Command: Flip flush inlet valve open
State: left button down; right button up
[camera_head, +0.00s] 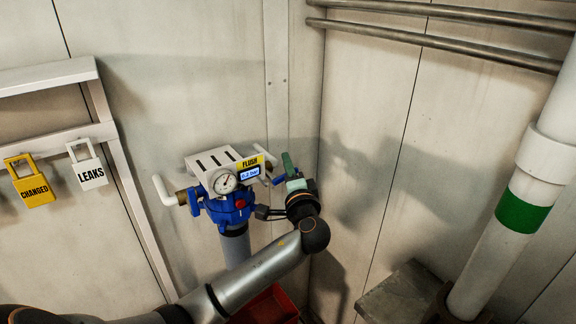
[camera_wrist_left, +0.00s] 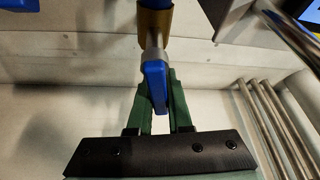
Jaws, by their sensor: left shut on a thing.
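The flush unit has a blue housing (camera_head: 228,210), a round gauge (camera_head: 226,182) and a yellow FLUSH label (camera_head: 250,163), and is in the middle of the head view. A valve with a blue lever (camera_wrist_left: 155,85) is on its right side; its brass body (camera_wrist_left: 155,22) shows in the left wrist view. My left gripper (camera_head: 288,164) has green fingers and reaches the unit's right side. In the left wrist view the fingers (camera_wrist_left: 158,98) are shut on the blue lever. In the head view the gripper hides much of the valve. My right gripper is not in view.
White pipes (camera_head: 163,190) join the unit, with another blue handle (camera_head: 194,203) on its left. A white rack with yellow (camera_head: 30,184) and white (camera_head: 88,168) lock-shaped tags stands left. A red box (camera_head: 268,306) is below. A thick white pipe (camera_head: 540,150) stands at right.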

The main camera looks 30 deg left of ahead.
pick_arm(q)
jog(key=shift+f+m+g+h, duration=0.3)
jog(key=shift+f+m, duration=0.25)
jog(key=shift+m, duration=0.55)
jog(key=c, duration=0.8)
grip_release()
jog(key=shift+c, duration=0.2)
jog(key=b+v, duration=0.2)
jog(key=v, duration=1)
jog(key=shift+s+d, duration=0.15)
jog(key=shift+d, duration=0.05)
jog(key=shift+f, duration=0.1)
